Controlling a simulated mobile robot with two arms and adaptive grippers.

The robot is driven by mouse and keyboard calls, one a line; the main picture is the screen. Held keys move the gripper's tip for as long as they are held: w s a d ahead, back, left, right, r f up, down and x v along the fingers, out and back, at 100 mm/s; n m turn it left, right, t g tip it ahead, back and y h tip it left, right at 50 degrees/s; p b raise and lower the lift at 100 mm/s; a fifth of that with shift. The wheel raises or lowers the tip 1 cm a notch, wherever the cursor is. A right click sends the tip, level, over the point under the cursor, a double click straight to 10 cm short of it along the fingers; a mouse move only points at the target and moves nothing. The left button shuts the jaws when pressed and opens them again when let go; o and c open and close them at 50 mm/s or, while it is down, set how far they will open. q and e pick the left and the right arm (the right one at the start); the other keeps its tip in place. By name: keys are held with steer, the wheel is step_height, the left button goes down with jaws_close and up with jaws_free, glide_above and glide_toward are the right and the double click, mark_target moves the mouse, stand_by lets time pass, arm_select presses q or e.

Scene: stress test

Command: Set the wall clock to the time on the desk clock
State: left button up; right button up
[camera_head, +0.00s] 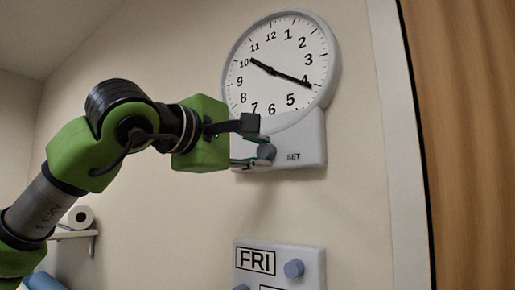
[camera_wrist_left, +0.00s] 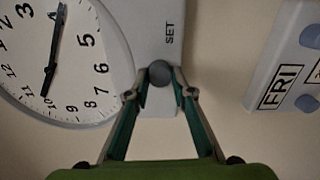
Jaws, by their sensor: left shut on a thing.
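The white wall clock (camera_head: 283,40) hangs at the upper middle in the head view. Its shorter hand points near 10 and its longer hand near 4. A grey panel marked SET (camera_head: 310,148) is below the dial, with a round grey knob (camera_head: 266,152) on it. My left gripper (camera_head: 258,144) comes in from the left and is shut on the knob. In the left wrist view, the fingertips of the gripper (camera_wrist_left: 160,78) sit on both sides of the knob (camera_wrist_left: 160,70). No desk clock shows in either view. My right gripper is out of view.
A grey panel with a FRI label (camera_head: 256,261) and blue-grey knobs (camera_head: 294,268) is on the wall below the clock. A white door frame (camera_head: 392,130) and wooden surface (camera_head: 465,130) stand at right.

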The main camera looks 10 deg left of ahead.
arm_select(q)
steer(key=m+p, duration=0.1)
steer(key=m, duration=0.2)
steer(key=shift+m, duration=0.4)
steer(key=m, duration=0.3)
steer(key=shift+p, duration=0.4)
steer(key=m+p, duration=0.1)
steer(key=m, duration=0.2)
steer(key=shift+d+f+m, duration=0.1)
steer(key=shift+m, duration=0.6)
steer(key=shift+f, duration=0.2)
steer(key=o, duration=1.1)
steer(key=shift+s+r, duration=0.1)
steer(key=shift+r, duration=0.1)
steer(key=shift+r, duration=0.1)
